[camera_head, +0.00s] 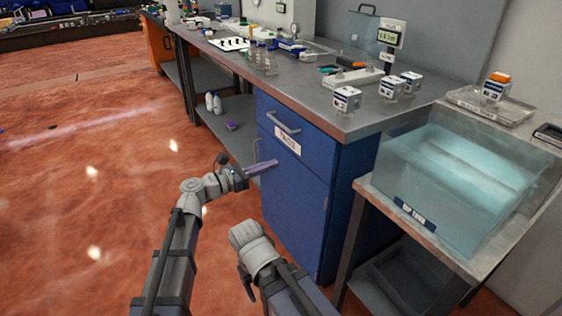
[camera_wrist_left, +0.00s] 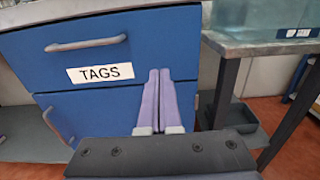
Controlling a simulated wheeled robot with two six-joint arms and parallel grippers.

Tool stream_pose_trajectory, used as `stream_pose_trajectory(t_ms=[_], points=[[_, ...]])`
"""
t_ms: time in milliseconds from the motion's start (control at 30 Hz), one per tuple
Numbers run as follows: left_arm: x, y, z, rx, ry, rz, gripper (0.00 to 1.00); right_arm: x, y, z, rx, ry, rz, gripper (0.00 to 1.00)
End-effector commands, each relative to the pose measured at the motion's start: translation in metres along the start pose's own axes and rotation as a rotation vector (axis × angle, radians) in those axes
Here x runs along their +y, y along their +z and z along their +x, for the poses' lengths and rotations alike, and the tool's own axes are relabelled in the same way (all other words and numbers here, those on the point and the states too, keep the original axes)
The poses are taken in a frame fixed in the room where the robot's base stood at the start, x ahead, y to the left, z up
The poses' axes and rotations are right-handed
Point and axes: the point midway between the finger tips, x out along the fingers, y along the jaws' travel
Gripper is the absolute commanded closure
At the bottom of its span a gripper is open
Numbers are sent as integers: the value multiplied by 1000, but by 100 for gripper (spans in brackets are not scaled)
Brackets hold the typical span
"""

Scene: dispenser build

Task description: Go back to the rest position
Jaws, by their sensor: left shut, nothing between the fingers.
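My left gripper (camera_head: 262,168) is in front of the blue cabinet (camera_head: 292,205), below and left of the drawer labelled TAGS. In the left wrist view its two purple fingers (camera_wrist_left: 159,98) lie side by side, shut with nothing between them. The closed TAGS drawer (camera_wrist_left: 108,58) fills the upper left of that view, and its handle (camera_wrist_left: 86,44) is free of the fingers. In the head view my right arm (camera_head: 262,258) shows at the bottom centre, but its fingers cannot be made out.
The grey bench top (camera_head: 300,92) carries bottles, small boxes and tools. A translucent water tank (camera_head: 450,185) stands on a lower table at the right. Two white bottles (camera_head: 213,103) stand on the lower shelf. The red floor (camera_head: 80,200) at the left is clear.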

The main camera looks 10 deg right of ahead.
Motion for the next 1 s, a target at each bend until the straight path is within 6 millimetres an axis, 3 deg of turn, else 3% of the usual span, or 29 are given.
stream_pose_trajectory(t_ms=[300,367,467,667,800,1000], points=[[-2,-4,-9,17,-4,27,100,0,0,0,0,0,0,29],[-7,-13,-15,57,-11,90,100,0,0,0,0,0,0,29],[-20,-42,-33,187,-51,294,100,0,0,0,0,0,0,29],[-47,-127,-106,562,-292,847,100,0,0,0,0,0,0,29],[-59,-174,-174,789,-563,1153,100,0,0,0,0,0,0,29],[-68,-206,-253,970,-924,1377,100,0,0,0,0,0,0,29]])
